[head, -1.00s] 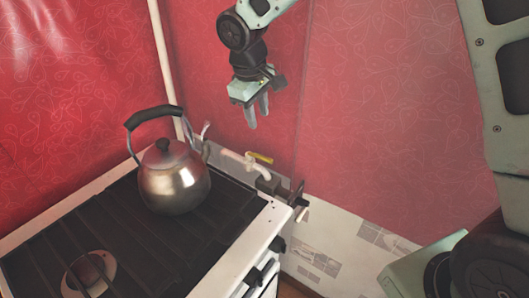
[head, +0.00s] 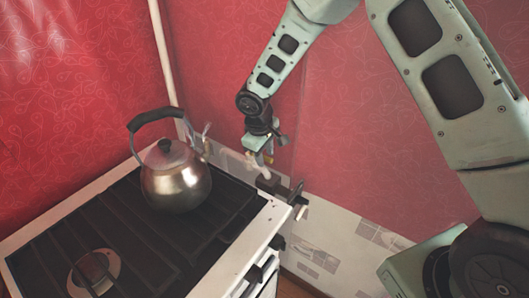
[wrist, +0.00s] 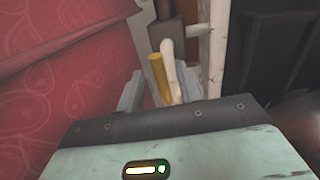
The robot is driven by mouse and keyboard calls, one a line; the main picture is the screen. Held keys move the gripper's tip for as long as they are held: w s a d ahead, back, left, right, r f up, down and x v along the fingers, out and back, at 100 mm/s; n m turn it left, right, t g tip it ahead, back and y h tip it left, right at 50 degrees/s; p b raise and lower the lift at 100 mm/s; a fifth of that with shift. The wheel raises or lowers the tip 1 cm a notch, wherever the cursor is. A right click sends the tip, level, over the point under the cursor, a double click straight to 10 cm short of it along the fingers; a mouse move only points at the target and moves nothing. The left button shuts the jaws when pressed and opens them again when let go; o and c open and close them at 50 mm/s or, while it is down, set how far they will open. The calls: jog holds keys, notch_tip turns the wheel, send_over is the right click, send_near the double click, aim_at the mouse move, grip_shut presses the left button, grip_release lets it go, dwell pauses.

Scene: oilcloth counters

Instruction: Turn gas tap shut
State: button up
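The gas tap's yellow handle (wrist: 158,76) is in the middle of the wrist view, lying roughly along the bent white pipe (wrist: 174,72) beside it. In the head view the tap is behind the stove's back right corner, mostly hidden by my gripper (head: 262,164). My gripper points down over the pipe there. In the wrist view its two grey fingers (wrist: 160,90) are apart, one on each side of the handle and pipe. I cannot tell whether a finger touches the handle.
A metal kettle (head: 176,180) stands on the black-topped stove (head: 135,225), left of my gripper. A dark fitting (head: 283,188) sits at the pipe's right end. The red patterned wall (head: 350,130) is close behind. A thin upright pipe (head: 163,55) runs up the corner.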

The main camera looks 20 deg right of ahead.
grip_shut()
jog(key=shift+s+a+f+m+g+b, duration=0.1)
jog(key=shift+s+a+m+g+b, duration=0.05)
jog(key=shift+a+m+b, duration=0.55)
jog(key=shift+s+a+m+g+b, duration=0.15)
jog(key=shift+m+b, duration=0.3)
jog(key=shift+m, duration=0.45)
jog(key=shift+w+a+m+g, duration=0.3)
jog(key=shift+a+m, duration=0.65)
jog(key=shift+m, duration=1)
jog(key=shift+w+a+m+g, duration=0.2)
jog(key=shift+a+m+g, duration=0.25)
jog(key=shift+a+m, duration=1)
jog(key=shift+w+a+m+g, duration=0.25)
jog(key=shift+a+m+g, duration=0.15)
jog(key=shift+m, duration=2)
jog(key=shift+a+r, duration=0.1)
jog(key=shift+r, duration=0.1)
